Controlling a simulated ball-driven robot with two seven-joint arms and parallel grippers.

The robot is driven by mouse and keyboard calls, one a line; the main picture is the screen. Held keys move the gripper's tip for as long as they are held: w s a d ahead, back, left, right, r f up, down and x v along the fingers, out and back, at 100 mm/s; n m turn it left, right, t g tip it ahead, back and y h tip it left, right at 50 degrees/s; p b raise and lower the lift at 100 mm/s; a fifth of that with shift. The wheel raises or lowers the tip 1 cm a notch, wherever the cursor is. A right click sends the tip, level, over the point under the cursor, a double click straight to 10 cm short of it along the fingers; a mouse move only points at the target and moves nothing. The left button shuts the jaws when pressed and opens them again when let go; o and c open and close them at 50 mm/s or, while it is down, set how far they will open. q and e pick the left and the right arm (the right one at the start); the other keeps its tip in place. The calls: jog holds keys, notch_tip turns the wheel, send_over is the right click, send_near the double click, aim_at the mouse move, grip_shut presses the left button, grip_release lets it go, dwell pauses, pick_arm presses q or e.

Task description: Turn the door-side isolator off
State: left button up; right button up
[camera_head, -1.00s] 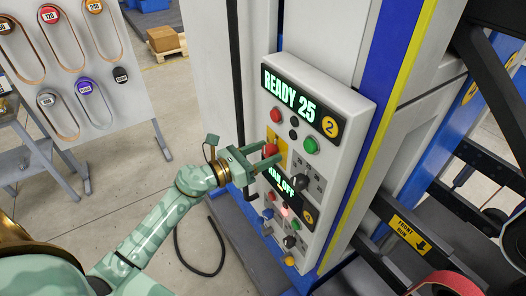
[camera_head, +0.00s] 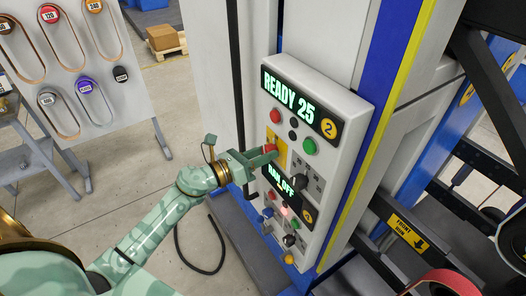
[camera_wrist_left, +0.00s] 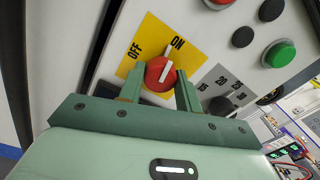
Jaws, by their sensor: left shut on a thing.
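The isolator is a red rotary knob (camera_head: 269,149) on a yellow plate (camera_wrist_left: 137,64) marked OFF and ON, on the left side of the upper control panel. In the left wrist view the red knob (camera_wrist_left: 160,74) has a white pointer line aimed up towards ON. My left gripper (camera_head: 262,156) reaches in from the left and is shut on the knob. Its two green fingers (camera_wrist_left: 160,87) stand on either side of the knob in the wrist view. My right gripper is not in view.
The panel (camera_head: 343,95) also carries a READY 25 display (camera_head: 290,98), a green button (camera_head: 309,147), a black selector (camera_head: 296,181) and a lower display (camera_head: 282,182). A belt board (camera_head: 130,110) stands at the left. A black cable (camera_head: 215,265) lies on the floor.

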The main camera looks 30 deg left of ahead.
pick_arm(q)
jog(key=shift+n+t+y+p, duration=0.3)
jog(key=shift+n+p, duration=3.05)
jog(key=shift+n, duration=4.55)
jog(key=shift+f, duration=0.1)
jog(key=o, duration=1)
jog(key=b+v, duration=0.3)
jog(key=v, duration=1.3)
jog(key=shift+a, duration=0.2)
